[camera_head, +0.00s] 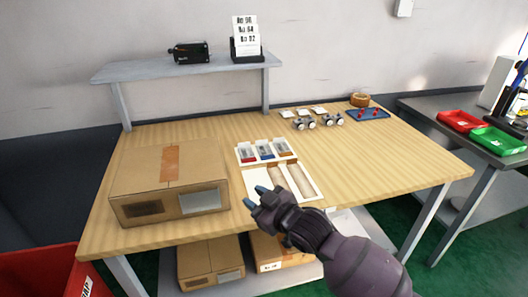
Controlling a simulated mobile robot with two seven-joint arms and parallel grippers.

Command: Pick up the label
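I cannot tell for sure which item is the label. Several small white slips (302,112) lie at the back of the wooden bench (385,160), behind small metal valve parts (305,124). A pale rectangular patch (199,201) is on the front of the closed cardboard box (150,180). My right gripper (256,197) reaches in from the lower right, over the front of a white compartment tray (318,190). Its blue-tipped fingers are apart with nothing visible between them. The gripper hides the tray's front left corner. My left gripper is not in view.
A grey shelf (160,72) holds a black device (190,52) and a printed number card (245,35) in a stand. Packets sit in the tray's back compartments. A blue mat (368,114) is at back right. The bench's right side is clear.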

